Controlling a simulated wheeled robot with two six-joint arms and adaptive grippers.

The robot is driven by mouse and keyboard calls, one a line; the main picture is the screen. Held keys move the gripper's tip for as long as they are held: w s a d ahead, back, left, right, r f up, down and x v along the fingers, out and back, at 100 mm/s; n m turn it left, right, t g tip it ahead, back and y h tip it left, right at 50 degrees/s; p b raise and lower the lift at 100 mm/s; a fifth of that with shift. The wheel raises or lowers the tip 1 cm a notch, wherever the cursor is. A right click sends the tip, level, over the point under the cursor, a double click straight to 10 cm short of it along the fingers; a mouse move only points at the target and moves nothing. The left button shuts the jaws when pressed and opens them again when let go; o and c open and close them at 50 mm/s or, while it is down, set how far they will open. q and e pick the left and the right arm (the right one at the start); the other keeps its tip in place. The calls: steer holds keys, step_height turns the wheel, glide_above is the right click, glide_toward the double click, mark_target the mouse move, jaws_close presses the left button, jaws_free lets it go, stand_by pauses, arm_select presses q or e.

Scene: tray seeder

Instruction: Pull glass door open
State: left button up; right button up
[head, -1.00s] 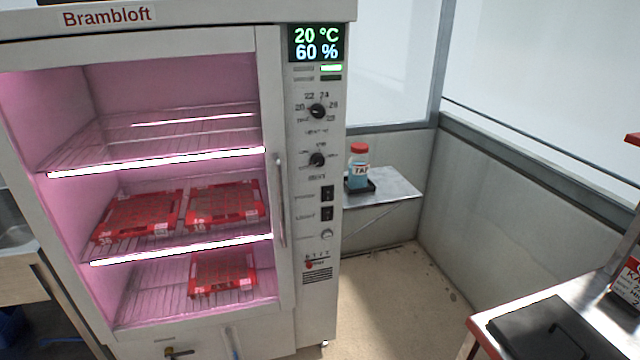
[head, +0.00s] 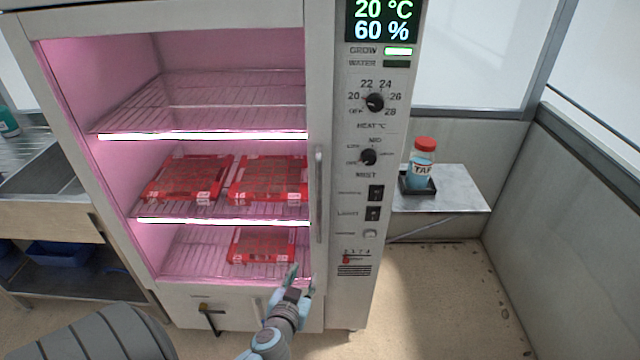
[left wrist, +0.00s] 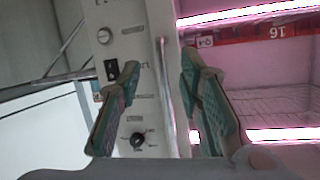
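The glass door (head: 320,90) of the tall white cabinet (head: 355,300) appears closed, with pink-lit shelves behind it. Its vertical bar handle (head: 319,195) is on the door's right edge. My left gripper (head: 302,278) is open and empty, low in front of the door's lower right part, below the handle. In the left wrist view my left gripper (left wrist: 160,68) has its two fingers apart, and the handle (left wrist: 166,90) shows between them in the picture. I cannot tell how far beyond the fingertips it is. My right gripper is not in view.
Red trays (head: 270,180) lie on the middle and lower shelves. A control panel (head: 372,200) with knobs is right of the door. A red-capped bottle (head: 423,165) stands on a small side shelf (head: 460,190). A sink bench (head: 50,215) is at left. Floor at right is clear.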

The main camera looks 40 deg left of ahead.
mark_target(318, 194)
arm_select(q)
step_height(318, 194, up, 15)
steer(key=w+n+t+y, duration=0.2)
steer(key=w+t, duration=0.1)
steer(key=p+x, duration=0.1)
steer(key=x, duration=1.2)
steer(key=shift+w+a+p, duration=0.2)
steer(key=shift+a+p, duration=0.1)
steer(key=shift+a, duration=0.05)
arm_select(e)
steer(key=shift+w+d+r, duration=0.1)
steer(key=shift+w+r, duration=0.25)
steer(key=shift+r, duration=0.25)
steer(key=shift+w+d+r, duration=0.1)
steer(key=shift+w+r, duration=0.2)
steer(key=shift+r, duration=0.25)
arm_select(q)
jaws_close()
